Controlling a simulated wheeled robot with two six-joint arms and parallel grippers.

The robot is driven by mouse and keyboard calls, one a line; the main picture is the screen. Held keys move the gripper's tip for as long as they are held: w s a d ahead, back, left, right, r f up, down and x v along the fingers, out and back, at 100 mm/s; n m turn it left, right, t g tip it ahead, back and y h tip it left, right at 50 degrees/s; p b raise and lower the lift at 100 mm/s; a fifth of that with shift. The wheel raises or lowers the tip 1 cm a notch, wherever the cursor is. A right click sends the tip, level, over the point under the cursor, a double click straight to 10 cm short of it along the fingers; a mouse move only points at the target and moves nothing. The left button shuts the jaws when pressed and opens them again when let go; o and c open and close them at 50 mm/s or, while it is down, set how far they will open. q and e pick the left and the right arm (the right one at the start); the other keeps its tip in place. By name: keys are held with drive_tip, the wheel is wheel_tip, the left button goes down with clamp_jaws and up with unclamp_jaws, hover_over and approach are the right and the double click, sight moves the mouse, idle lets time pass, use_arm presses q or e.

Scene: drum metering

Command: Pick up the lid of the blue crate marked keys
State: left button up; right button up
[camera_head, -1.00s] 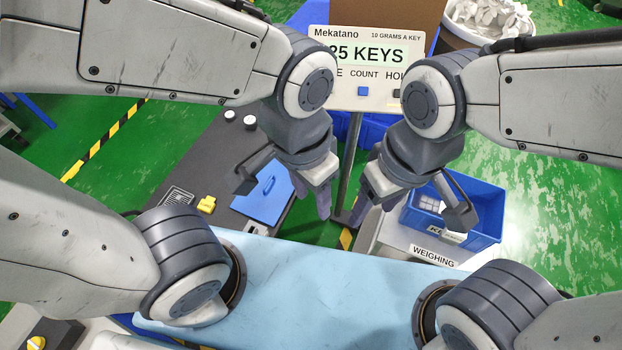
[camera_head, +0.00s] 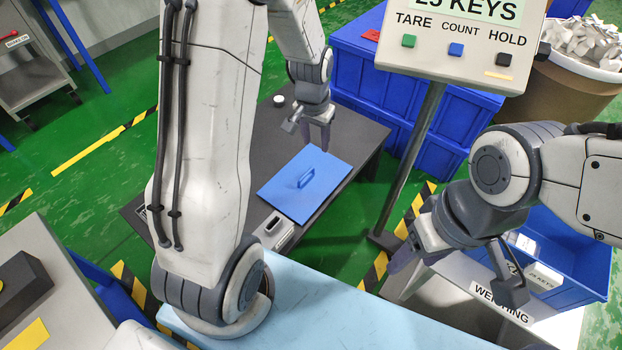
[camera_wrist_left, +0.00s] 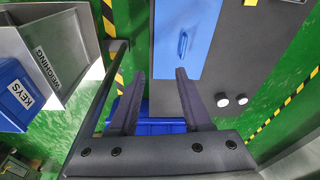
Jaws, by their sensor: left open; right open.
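The blue lid (camera_head: 290,200), a flat panel with a raised handle (camera_head: 307,178), lies on the dark table in the head view. The lid also shows beyond the fingertips in the left wrist view (camera_wrist_left: 172,62). The blue crate (camera_head: 585,262) marked KEYS stands open on the weighing platform at right, and it shows at the left of the left wrist view (camera_wrist_left: 12,72). My left gripper (camera_head: 313,137) is open and empty, above the table just behind the lid. My right gripper (camera_head: 455,275) is open and empty, in front of the crate and partly hiding it.
The scale display (camera_head: 455,40) stands on a post (camera_head: 412,160) between the lid and the crate. Blue crates (camera_head: 385,80) are stacked behind. A dark table (camera_head: 345,150) carries the lid and white knobs (camera_head: 279,100). A bin of pale pieces (camera_head: 585,50) is at back right.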

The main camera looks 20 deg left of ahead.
use_arm(q)
drive_tip(key=w+a+f+m+g, duration=0.1)
drive_tip(key=w+a+f, duration=0.4)
drive_tip(key=w+f, duration=0.55)
hover_over(306, 173)
wheel_tip(306, 173, down, 8)
drive_tip(key=shift+m+g, duration=0.3)
wheel_tip(306, 173, down, 4)
drive_tip(key=shift+w+d+f+b, duration=0.1)
drive_tip(key=shift+f+b, duration=0.05)
drive_tip(key=shift+b, duration=0.3)
wheel_tip(306, 173, down, 6)
drive_tip(key=shift+r+b, duration=0.15)
drive_tip(key=shift+b, duration=0.55)
clamp_jaws()
drive_tip(key=shift+r, duration=0.1)
